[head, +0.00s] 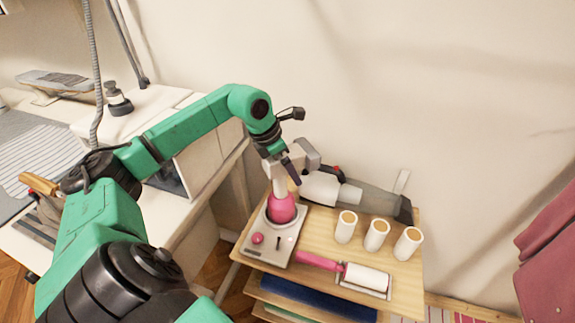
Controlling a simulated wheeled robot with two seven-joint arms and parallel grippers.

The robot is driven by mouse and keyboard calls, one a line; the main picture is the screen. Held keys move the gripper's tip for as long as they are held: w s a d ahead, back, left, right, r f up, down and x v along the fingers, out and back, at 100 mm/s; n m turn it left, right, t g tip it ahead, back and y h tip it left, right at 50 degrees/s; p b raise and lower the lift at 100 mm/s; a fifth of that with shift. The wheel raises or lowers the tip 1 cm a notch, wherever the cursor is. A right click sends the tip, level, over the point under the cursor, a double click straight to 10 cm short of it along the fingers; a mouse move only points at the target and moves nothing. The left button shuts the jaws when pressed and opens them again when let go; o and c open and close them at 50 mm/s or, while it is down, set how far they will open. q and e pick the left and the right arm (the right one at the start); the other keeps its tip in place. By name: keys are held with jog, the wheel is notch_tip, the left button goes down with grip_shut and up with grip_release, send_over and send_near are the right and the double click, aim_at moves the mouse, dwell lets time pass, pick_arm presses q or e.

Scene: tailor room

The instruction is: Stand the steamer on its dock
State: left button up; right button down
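The steamer (281,207), with a pink lower body and a white neck and head, stands roughly upright at the grey dock (254,250). Its pink base is at the dark round recess; whether it is fully seated is not clear. The dock has a pink knob and a small slot, and sits on the front left of a wooden cart top. My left gripper (290,172) comes down from above at the steamer's upper white part. A dark finger shows there, but the other side is hidden, so its grip is unclear. My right gripper is out of view.
A grey and white handheld appliance (345,192) lies along the cart's back edge. Three white rolls (376,235) stand to the right. A pink-handled lint roller (365,277) lies in front. A white sewing table (190,215) is left; pink cloth (548,258) hangs far right.

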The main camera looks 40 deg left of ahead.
pick_arm(q)
jog(key=shift+r, duration=0.15)
jog(key=shift+s+a+r, duration=0.1)
jog(key=shift+a+r, duration=0.1)
jog(key=shift+r, duration=0.05)
jog(key=b+v, duration=0.1)
jog(key=v, duration=1)
jog(key=shift+s+r, duration=0.1)
jog(key=shift+r, duration=0.05)
